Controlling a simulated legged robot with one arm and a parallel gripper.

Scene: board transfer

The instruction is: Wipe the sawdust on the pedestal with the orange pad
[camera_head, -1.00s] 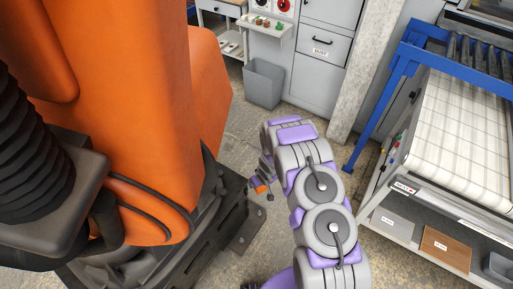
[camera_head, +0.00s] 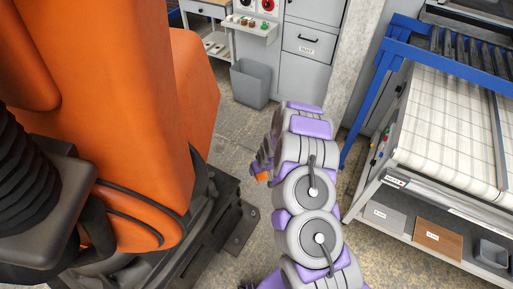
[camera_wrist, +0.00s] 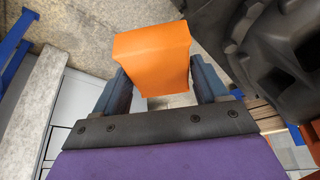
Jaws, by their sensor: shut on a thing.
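The orange pad (camera_wrist: 152,55) is a thick block between the two fingers of my gripper (camera_wrist: 163,85) in the wrist view. The gripper is shut on it, and the pad sticks out past the fingertips. In the head view a small bit of the pad (camera_head: 262,177) shows beside my grey and purple arm, to the right of the dark base of a large orange machine. The pad is held apart from that base. I cannot make out sawdust in either view, nor tell which surface is the pedestal.
The orange machine (camera_head: 120,110) on its black base (camera_head: 225,222) fills the left. A grey bin (camera_head: 250,84) and cabinets stand behind. A blue-framed conveyor (camera_head: 455,125) stands at the right. A black machine part (camera_wrist: 270,50) is close to the pad's right.

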